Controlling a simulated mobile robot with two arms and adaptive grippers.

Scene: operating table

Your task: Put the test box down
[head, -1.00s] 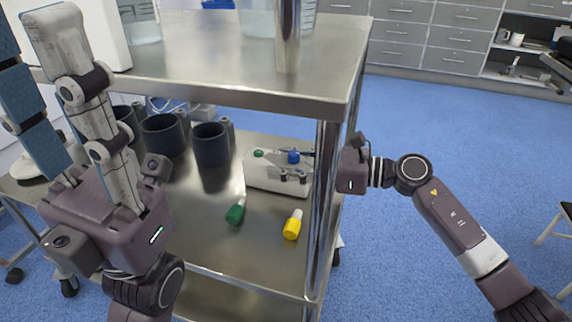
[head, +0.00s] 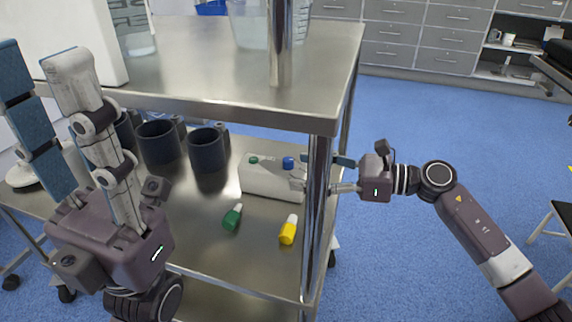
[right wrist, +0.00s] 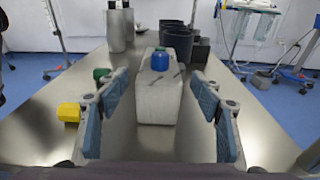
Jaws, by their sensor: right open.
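The test box (head: 268,182) is a whitish block with a green cap and a blue cap on top. It stands upright on the lower metal shelf (head: 190,235). My right gripper (head: 337,174) is open at the shelf's right side, by the corner post, which partly hides its fingers. In the right wrist view the test box (right wrist: 157,100) stands ahead, between the lines of the two spread fingers, with a gap on each side. My left gripper (head: 40,66) is at the left, fingers pointing up, spread and empty.
A green bottle (head: 232,217) and a yellow bottle (head: 288,231) lie in front of the box. Dark cups (head: 207,150) stand behind to the left. The upper shelf (head: 200,70) overhangs, and a metal post (head: 316,215) stands at the right corner.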

